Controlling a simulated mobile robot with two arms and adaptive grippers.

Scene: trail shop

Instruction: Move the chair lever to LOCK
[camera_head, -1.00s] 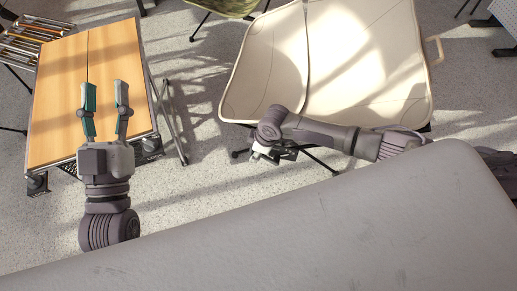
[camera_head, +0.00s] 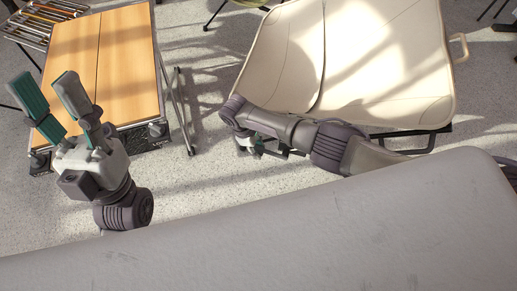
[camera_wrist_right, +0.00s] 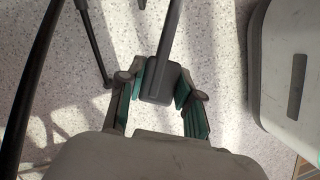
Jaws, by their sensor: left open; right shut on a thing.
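The cream folding chair (camera_head: 385,75) stands at the upper right in the head view. My right arm reaches along its near edge. The right gripper (camera_head: 258,148) is low at the chair's near left corner, partly hidden by its own wrist. In the right wrist view a dark grey lever block (camera_wrist_right: 157,82) on a rod sits between the right gripper's fingers (camera_wrist_right: 164,95), which are shut on it. No LOCK marking is readable. My left gripper (camera_head: 47,84) is open and empty, in front of the wooden table at the left.
A wooden folding table (camera_head: 125,45) stands at the left, with a slatted rack (camera_head: 45,20) behind it. Part of a green chair (camera_head: 245,3) shows at the top edge. Speckled floor (camera_head: 200,100) lies open between table and chair. Dark chair legs cross the right wrist view.

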